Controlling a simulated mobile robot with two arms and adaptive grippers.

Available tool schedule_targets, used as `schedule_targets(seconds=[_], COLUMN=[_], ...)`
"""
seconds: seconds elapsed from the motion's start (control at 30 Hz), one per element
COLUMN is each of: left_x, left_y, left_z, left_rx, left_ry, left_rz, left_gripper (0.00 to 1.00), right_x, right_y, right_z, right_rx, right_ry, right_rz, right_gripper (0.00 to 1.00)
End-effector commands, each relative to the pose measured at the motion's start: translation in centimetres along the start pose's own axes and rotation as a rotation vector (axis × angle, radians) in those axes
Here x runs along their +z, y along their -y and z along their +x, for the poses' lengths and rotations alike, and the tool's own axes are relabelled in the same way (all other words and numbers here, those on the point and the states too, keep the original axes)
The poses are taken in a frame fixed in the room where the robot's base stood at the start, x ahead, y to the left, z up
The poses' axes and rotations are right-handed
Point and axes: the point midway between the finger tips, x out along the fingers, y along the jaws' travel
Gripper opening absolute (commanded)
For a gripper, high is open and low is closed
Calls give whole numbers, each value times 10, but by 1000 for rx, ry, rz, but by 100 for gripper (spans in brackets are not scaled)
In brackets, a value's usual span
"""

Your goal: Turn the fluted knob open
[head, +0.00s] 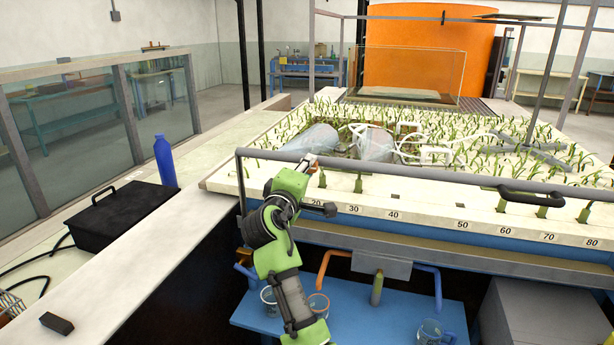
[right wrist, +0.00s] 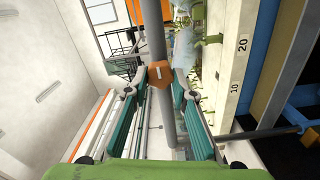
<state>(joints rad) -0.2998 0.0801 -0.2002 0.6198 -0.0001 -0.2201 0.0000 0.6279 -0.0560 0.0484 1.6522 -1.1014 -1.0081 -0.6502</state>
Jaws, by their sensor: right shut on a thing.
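The fluted knob (right wrist: 160,75) is a small orange-brown, many-sided piece in the right wrist view, in front of a grey pipe or rail (right wrist: 155,35). My right gripper (right wrist: 160,82) has its two teal-padded fingers on either side of the knob and is shut on it. In the head view my green right arm reaches up from the bottom, and its gripper (head: 310,168) is at the front rail of the planted bed. There the knob is mostly hidden, with only a little orange showing. Any mark of how far the knob is turned cannot be made out. My left gripper is not in view.
The grey rail (head: 400,173) runs along the bed's numbered front edge. A blue bottle (head: 165,161) and a black case (head: 122,214) stand on the ledge at left. Below, a blue table (head: 355,315) holds glass mugs. Clear domes (head: 372,143) lie among the seedlings.

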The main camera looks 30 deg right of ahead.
Motion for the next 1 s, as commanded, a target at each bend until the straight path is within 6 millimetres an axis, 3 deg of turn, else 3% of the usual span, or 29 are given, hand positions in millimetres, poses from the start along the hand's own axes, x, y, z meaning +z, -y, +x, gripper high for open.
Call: schedule_targets(seconds=[0.67, 0.7, 0.73, 1.0], left_x=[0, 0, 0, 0], left_y=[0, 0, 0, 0], left_z=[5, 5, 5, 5], left_rx=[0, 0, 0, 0], left_ry=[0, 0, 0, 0], left_rz=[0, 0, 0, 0], left_gripper=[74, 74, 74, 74], right_x=[0, 0, 0, 0], right_y=[0, 0, 0, 0], right_z=[0, 0, 0, 0], right_rx=[-1, -1, -1, -1], right_ry=[1, 1, 1, 0], right_rz=[56, 56, 56, 55], right_gripper=[2, 34, 41, 41])
